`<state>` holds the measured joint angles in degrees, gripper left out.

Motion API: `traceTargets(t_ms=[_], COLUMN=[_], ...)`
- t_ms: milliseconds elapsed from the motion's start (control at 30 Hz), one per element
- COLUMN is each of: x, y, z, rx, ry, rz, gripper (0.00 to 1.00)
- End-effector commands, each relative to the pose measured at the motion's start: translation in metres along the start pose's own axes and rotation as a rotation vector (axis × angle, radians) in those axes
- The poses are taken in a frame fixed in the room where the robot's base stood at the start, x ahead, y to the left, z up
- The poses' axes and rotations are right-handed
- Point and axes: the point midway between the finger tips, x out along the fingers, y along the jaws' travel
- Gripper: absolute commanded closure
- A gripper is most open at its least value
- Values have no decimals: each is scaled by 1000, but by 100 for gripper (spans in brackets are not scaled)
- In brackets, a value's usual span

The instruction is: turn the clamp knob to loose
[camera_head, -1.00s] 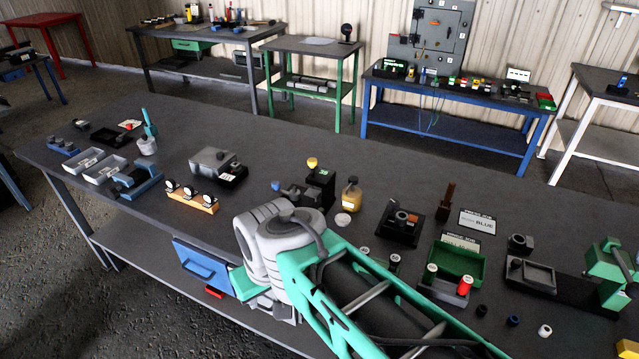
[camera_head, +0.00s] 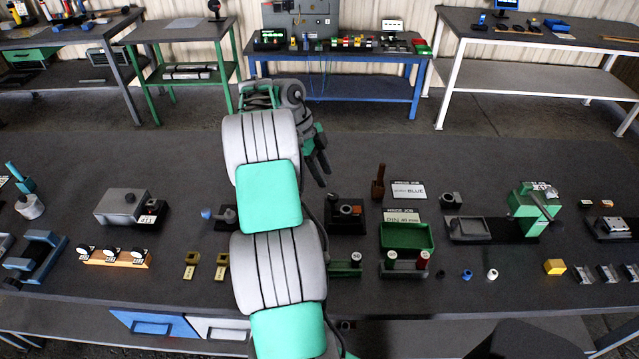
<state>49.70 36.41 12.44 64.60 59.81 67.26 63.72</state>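My arm reaches up the middle of the view. My gripper (camera_head: 325,177) hangs over the far part of the bench, its two dark fingers pointing down, apart, with nothing seen between them. Nearer and a little right of it, a black square fixture (camera_head: 346,223) carries a round dark knob-like part (camera_head: 346,209) with an orange mark beside it. Left of my arm, a blue-grey knob (camera_head: 207,214) sticks out of a dark fixture partly hidden by the arm. I cannot tell which is the clamp knob, or its setting. My gripper touches neither.
A green bin (camera_head: 407,238) stands right of the arm, with red and green capped cylinders before it. A green press (camera_head: 530,205) is farther right. The bench's far strip is largely clear.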

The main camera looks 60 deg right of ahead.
Motion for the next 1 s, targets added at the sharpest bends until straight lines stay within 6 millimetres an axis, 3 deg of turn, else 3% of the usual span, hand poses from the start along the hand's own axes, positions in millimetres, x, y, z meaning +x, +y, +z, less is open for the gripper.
traceTargets(t_ms=[400, 700, 1000], x=[65, 71, 71], y=[2, 2, 2], z=[8, 7, 7], rx=[-19, -19, -19], ry=[0, -1, -1], rz=[-7, -8, -7], gripper=[61, 61, 86])
